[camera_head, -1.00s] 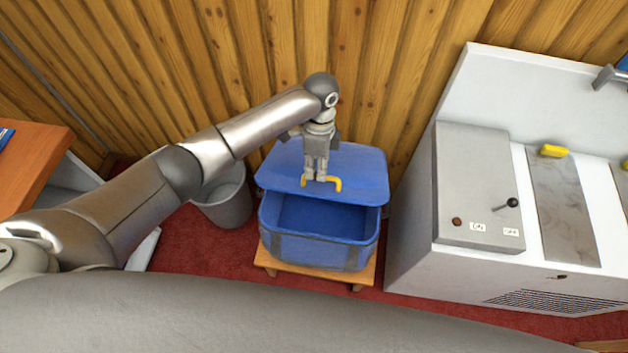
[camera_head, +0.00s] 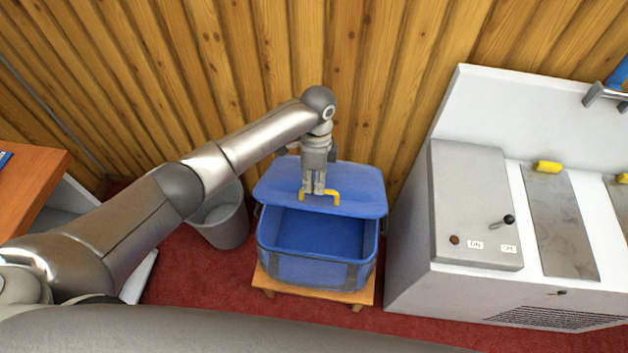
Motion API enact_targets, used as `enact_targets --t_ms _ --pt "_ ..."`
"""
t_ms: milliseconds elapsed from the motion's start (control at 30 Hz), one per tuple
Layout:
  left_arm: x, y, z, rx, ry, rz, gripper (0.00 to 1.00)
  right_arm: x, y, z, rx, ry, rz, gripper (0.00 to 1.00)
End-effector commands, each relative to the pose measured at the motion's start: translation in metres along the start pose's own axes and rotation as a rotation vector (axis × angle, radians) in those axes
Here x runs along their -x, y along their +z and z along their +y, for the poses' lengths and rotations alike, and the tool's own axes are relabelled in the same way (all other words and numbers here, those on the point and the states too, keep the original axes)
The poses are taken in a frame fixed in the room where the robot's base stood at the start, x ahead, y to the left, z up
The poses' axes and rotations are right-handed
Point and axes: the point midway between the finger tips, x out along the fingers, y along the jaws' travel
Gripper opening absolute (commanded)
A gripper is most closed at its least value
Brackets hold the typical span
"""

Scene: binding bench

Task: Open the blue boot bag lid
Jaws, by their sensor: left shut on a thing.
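The blue boot bag (camera_head: 310,270) sits on a low wooden stand near the wooden wall. Its blue lid (camera_head: 362,190) is raised at the back, and the empty-looking blue inside shows below it. A yellow handle (camera_head: 334,193) is on the lid's front edge. My left gripper (camera_head: 313,192) points down and is shut on the yellow handle, hiding part of it. My right gripper is not in view.
A grey bin (camera_head: 222,222) stands just left of the bag. A white and grey machine (camera_head: 415,240) with a lever stands close on the right. An orange-brown table (camera_head: 30,190) is at the far left. Red carpet (camera_head: 200,290) lies around the stand.

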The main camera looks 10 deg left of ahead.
Motion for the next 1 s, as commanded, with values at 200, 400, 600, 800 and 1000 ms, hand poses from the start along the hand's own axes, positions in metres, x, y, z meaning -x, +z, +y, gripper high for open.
enact_targets --t_ms 200,400,600,800,1000 --pt "0.0002 -0.0003 -0.0003 -0.001 -0.002 0.001 0.0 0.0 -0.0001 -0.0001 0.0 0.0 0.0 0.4" --pt "0.0001 -0.0002 -0.0003 -0.001 -0.002 0.001 0.0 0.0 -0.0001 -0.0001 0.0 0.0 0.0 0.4" --pt "0.0 -0.0002 -0.0003 -0.001 -0.002 0.001 0.0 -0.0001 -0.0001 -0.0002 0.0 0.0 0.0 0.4" --pt "-0.0001 -0.0001 -0.0003 0.0 -0.002 0.001 0.0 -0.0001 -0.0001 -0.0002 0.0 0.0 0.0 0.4" --pt "-0.0001 -0.0001 -0.0003 0.0 -0.002 0.001 0.0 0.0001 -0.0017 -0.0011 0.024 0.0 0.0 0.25"
